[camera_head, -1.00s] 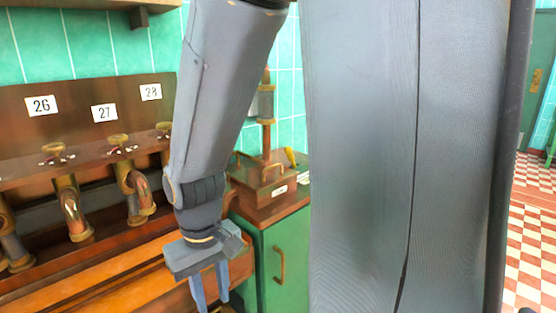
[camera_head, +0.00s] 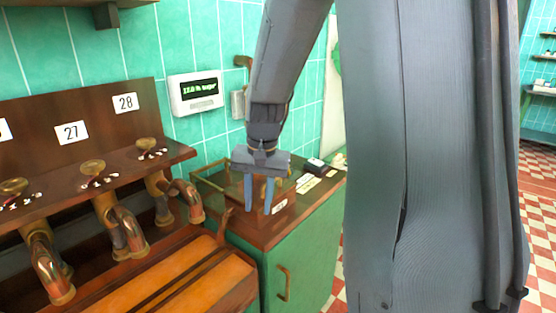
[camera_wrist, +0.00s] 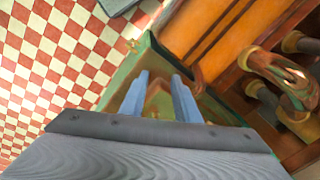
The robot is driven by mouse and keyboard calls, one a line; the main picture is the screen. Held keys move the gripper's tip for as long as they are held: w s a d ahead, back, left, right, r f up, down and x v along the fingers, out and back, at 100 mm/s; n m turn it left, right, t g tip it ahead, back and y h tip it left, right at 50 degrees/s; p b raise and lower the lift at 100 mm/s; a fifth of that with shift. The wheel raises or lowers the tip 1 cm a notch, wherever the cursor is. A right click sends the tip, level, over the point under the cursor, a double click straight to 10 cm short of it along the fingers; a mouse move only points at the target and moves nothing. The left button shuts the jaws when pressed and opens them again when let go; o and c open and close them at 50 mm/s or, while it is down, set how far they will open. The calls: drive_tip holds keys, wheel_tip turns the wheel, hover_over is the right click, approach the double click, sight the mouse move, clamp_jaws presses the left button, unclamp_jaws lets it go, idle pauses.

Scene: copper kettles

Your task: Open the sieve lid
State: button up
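My gripper (camera_head: 258,205) is over the wooden top of a green cabinet (camera_head: 310,245), with its two blue fingers apart and pointing down. Nothing shows between the fingers. A low brown box (camera_head: 284,211) with a small white label stands on that cabinet, partly hidden behind the fingers. I cannot tell whether it is the sieve, and no sieve lid can be made out clearly. In the wrist view, my gripper (camera_wrist: 160,95) is also open, with the cabinet top beyond the fingertips, mostly hidden by my gripper body.
Bent copper pipes (camera_head: 118,228) under the plates 27 and 28 stand to the left, above a wooden bench (camera_head: 190,285). A display (camera_head: 196,93) hangs on the tiled wall. Checkered floor (camera_wrist: 50,50) is open beside the cabinet.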

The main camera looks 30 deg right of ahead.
drive_tip(key=w+d+r+m+t+p, duration=0.1)
drive_tip(key=w+d+r+m+p, duration=0.3)
drive_tip(key=w+d+r+m, duration=0.4)
drive_tip(key=shift+n, duration=0.9)
drive_tip(key=f, duration=0.2)
drive_tip(key=d+f+p, duration=0.1)
drive_tip(key=f, duration=0.1)
drive_tip(key=w+f, duration=0.1)
drive_tip(key=f, duration=0.2)
drive_tip(key=shift+w+d+p, duration=0.1)
drive_tip(key=shift+d+p, duration=0.25)
drive_tip(key=shift+d, duration=0.05)
drive_tip(key=shift+r, duration=0.1)
drive_tip(key=shift+c, duration=0.2)
clamp_jaws()
